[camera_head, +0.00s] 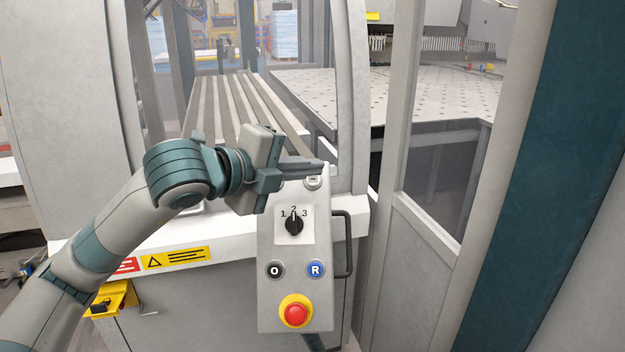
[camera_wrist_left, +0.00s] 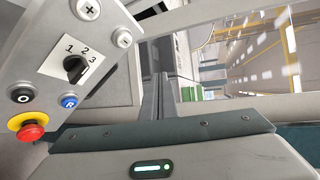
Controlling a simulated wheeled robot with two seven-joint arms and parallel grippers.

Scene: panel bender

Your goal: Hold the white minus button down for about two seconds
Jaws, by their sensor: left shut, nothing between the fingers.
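A grey control panel (camera_head: 270,300) stands at centre. A white button (camera_head: 312,182) at its top right shows just below my fingers; in the left wrist view this upper-right button (camera_wrist_left: 122,37) has a mark too small to read surely. It fits the minus button, as a white plus button (camera_wrist_left: 88,8) sits to its left. My left gripper (camera_head: 318,167) is shut and empty, its fingers pointing right across the panel's top. In the left wrist view, the fingertips (camera_wrist_left: 158,78) are apart from the buttons. The gripper hides the plus button in the head view. My right gripper is not in view.
The panel also carries a black selector (camera_head: 294,224), a black O button (camera_head: 274,270), a blue R button (camera_head: 315,270) and a red stop button (camera_head: 296,314). A dark handle (camera_head: 348,245) sticks out on its right. A machine frame post (camera_head: 398,110) stands right.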

